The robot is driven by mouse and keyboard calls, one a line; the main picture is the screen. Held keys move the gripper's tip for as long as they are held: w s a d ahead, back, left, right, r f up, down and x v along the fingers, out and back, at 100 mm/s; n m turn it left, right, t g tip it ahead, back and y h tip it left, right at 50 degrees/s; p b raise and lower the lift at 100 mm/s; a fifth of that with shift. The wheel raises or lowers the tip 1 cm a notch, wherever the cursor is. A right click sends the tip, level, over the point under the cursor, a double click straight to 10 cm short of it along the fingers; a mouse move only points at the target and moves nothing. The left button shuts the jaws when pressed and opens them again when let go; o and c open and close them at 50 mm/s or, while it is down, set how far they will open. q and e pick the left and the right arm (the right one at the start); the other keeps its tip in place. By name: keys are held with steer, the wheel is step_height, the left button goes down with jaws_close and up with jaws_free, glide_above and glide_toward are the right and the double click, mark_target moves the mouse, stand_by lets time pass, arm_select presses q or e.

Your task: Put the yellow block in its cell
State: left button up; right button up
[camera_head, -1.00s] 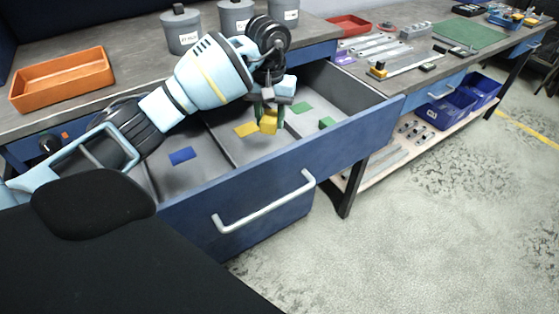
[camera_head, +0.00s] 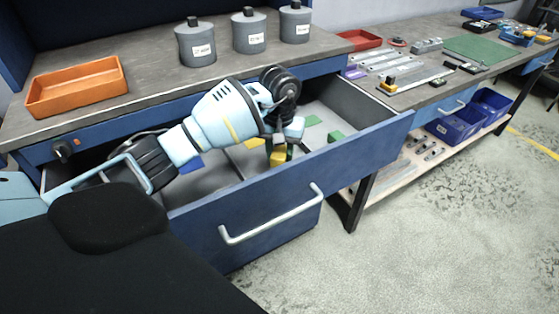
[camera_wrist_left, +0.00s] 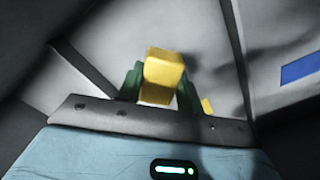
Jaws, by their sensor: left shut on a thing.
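My left gripper (camera_head: 279,153) is shut on the yellow block (camera_head: 278,158), inside the open blue drawer (camera_head: 350,165). The block also shows between the dark green fingers in the left wrist view (camera_wrist_left: 163,76). A flat yellow patch (camera_head: 254,143) lies on the drawer floor, left of and behind the block in the head view. In the left wrist view the patch (camera_wrist_left: 207,106) is partly hidden by a finger. I cannot tell whether the block touches the floor. My right gripper is not in view.
Dividers (camera_wrist_left: 240,60) split the drawer. A green patch (camera_head: 312,120) and a green block (camera_head: 336,136) are in the drawer; a blue patch (camera_wrist_left: 300,68) lies beyond a divider. The drawer's front wall stands close to the gripper. An orange tray (camera_head: 78,88) and grey canisters (camera_head: 249,32) stand on the bench.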

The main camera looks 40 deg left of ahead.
mark_target(280, 162)
arm_select(q)
steer(key=shift+f, duration=1.55)
steer(key=shift+f, duration=0.2)
steer(key=o, duration=1.1)
steer(key=shift+c, duration=0.2)
step_height(280, 162, up, 12)
steer(key=shift+r, duration=0.15)
